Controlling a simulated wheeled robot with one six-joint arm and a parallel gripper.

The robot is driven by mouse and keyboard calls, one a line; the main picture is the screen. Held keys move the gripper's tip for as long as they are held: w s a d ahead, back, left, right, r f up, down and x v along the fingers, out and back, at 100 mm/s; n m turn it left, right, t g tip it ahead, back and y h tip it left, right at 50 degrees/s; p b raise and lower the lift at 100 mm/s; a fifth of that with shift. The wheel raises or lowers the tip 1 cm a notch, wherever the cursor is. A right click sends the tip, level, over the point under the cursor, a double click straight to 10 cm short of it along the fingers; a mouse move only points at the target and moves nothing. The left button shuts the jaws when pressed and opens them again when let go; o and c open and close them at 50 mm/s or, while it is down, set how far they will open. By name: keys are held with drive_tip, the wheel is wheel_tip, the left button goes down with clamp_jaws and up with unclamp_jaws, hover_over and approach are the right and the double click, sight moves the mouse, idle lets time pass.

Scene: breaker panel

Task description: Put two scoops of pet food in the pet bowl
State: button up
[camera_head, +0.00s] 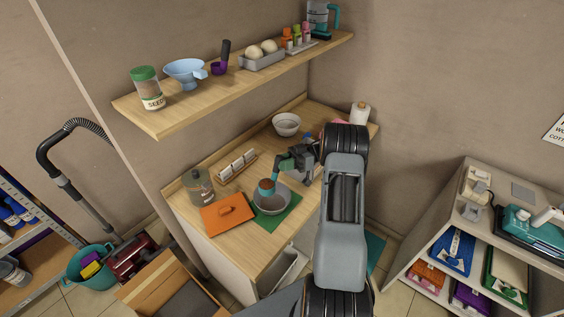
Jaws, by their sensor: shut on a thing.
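My gripper (290,163) is shut on the teal handle of a scoop (266,190). The scoop's cup looks teal with an orange-brown inside, which may be pet food; this is too small to be sure. The cup is over a round grey bowl (283,205) on a green mat (288,213), probably the pet bowl. The scoop and gripper hide part of this bowl, and its contents are unclear. A second, pale bowl (286,124) stands at the back of the counter.
An orange board or lid (228,211) lies left of the mat, with a lidded jar (199,187) behind it. A small white rack (237,165) stands near the wall. A loaded shelf (215,98) overhangs the counter. A paper roll (360,113) stands at the back right.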

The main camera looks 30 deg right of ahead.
sight(277, 176)
drive_tip(key=s+a+f+m+t+h, duration=0.2)
drive_tip(key=s+m+t+h, duration=0.5)
drive_tip(key=m+t+h, duration=0.7)
drive_tip(key=shift+s+f+m+t+b, duration=0.35)
drive_tip(key=shift+f+m+t, duration=0.25)
drive_tip(key=shift+t, duration=0.4)
idle(0.8)
drive_tip(key=shift+w+m+p, duration=0.1)
drive_tip(key=shift+m+p, duration=0.2)
drive_tip(key=shift+p, duration=0.05)
drive_tip(key=shift+d, duration=0.1)
